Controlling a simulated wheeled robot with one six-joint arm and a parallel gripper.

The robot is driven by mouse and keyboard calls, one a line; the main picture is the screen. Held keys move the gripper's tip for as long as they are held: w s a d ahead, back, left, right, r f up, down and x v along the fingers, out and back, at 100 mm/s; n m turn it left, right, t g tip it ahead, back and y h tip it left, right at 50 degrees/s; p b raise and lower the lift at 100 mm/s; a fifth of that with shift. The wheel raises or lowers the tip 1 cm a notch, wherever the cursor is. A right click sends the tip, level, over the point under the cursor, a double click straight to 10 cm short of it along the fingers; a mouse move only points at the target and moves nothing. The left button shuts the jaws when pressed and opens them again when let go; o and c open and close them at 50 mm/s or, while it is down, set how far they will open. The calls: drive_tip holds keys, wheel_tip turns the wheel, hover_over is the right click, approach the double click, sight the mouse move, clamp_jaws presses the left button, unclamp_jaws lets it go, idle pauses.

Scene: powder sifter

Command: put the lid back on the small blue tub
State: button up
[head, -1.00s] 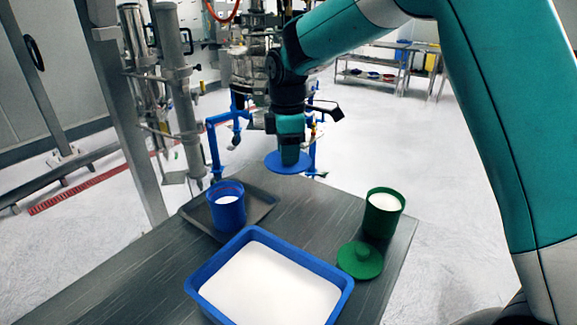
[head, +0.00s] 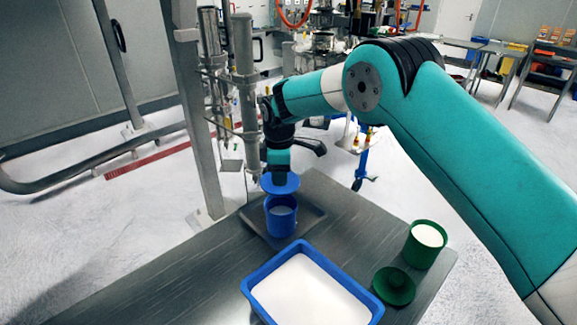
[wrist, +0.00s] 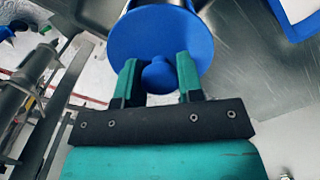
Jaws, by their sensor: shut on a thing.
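The small blue tub (head: 281,222) stands upright and open on a dark grey tray (head: 310,215), with white powder inside. The round blue lid (head: 290,184) is held by my gripper (head: 279,172) above the back edge of the tub, apart from it as far as I can tell. In the wrist view my gripper (wrist: 158,80) is shut on the knob of the blue lid (wrist: 150,42). There the lid covers most of the tub, and only a bit of the tub's blue wall (wrist: 158,4) shows beyond it.
A blue tray of white powder (head: 256,290) is at the front of the metal table (head: 165,275). A green tub with powder (head: 413,250) and its green lid (head: 394,290) are at the right. The table's left part is clear.

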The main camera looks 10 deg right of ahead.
drive_tip(key=shift+f+b, duration=1.75)
drive_tip(key=shift+f, duration=1.35)
drive_tip(key=shift+f+b, duration=0.15)
drive_tip(key=shift+b, duration=0.15)
drive_tip(key=o, duration=1.5)
drive_tip(key=shift+r+p, duration=2.1)
drive_tip(key=shift+r, duration=1.45)
